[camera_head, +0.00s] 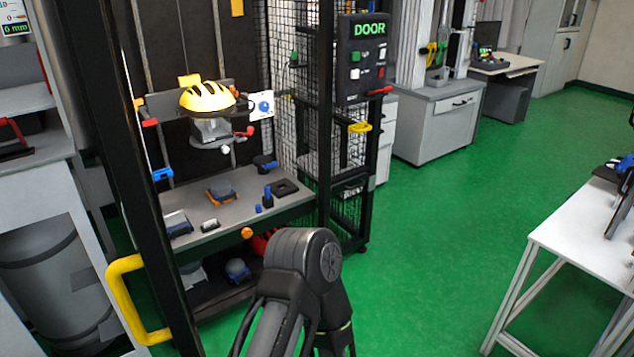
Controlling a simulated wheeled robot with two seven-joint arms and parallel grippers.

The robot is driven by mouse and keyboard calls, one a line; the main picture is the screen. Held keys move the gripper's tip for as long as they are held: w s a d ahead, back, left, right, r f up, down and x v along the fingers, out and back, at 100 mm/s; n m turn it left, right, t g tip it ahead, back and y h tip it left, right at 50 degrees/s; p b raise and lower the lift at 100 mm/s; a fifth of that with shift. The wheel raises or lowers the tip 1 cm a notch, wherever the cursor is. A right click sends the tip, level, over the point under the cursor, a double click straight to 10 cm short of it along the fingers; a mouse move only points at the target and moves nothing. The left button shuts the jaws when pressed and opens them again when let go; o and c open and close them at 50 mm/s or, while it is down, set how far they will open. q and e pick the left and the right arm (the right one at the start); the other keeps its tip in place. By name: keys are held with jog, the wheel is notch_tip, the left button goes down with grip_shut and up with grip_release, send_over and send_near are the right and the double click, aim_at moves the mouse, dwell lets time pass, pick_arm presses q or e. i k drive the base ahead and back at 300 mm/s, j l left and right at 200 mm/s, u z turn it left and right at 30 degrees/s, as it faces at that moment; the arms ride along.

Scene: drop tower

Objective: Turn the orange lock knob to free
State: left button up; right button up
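An orange knob (247,232) sits at the front edge of the grey shelf (285,205) inside the black-framed tower. It is small in the picture, and its turn position cannot be read. One of my arms rises from the bottom middle, with its dark grey joint just right of and below the knob, seemingly nearer to the camera. Neither gripper's fingers show. Any gripper beyond that arm link is hidden.
A yellow handle (130,300) stands out at the tower's left post. A yellow helmet (207,96) sits above the shelf. A black DOOR control box (364,58) hangs on the right post. A white table (580,225) stands right. Green floor between is clear.

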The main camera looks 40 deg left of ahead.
aim_at(247, 232)
jog(key=i+j+u, duration=0.15)
jog(key=i+u, duration=0.3)
jog(key=i, duration=0.3)
jog(key=i+u, duration=0.5)
jog(key=i, duration=0.2)
jog(key=i+l+u, duration=0.45)
jog(key=i, duration=0.25)
jog(key=i+l+u, duration=0.95)
jog(key=i+l, duration=0.15)
jog(key=l, duration=0.4)
